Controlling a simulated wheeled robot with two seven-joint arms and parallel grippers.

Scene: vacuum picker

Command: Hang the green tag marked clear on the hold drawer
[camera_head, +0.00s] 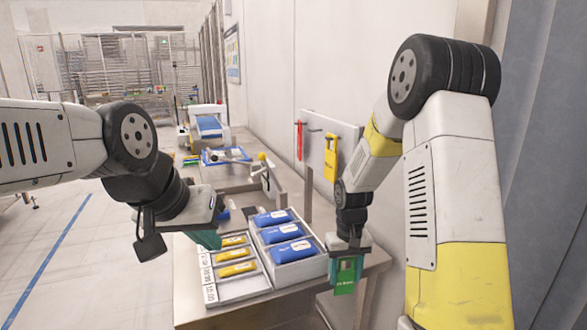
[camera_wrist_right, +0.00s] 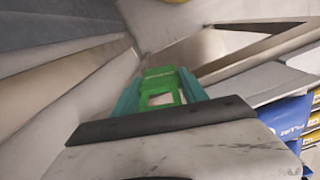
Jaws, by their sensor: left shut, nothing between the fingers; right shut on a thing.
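The green tag (camera_head: 345,285) hangs from my right gripper (camera_head: 349,262), which is shut on it beside the table's right edge. Small writing on the tag is too small to read. In the right wrist view the tag (camera_wrist_right: 160,85) sits between the teal fingers of the gripper (camera_wrist_right: 160,92). My left gripper (camera_head: 208,239) is shut and empty, over the left side of the table near the yellow packs. I cannot tell which part of the scene is the hold drawer; no such label is readable.
A board (camera_head: 313,150) by the wall bears a red tag (camera_head: 299,141) and a yellow tag (camera_head: 331,157). A white tray (camera_head: 301,273) of blue packs and several yellow packs (camera_head: 236,269) lie on the table (camera_head: 190,302). A blue tray (camera_head: 226,157) stands further back. Floor at left is clear.

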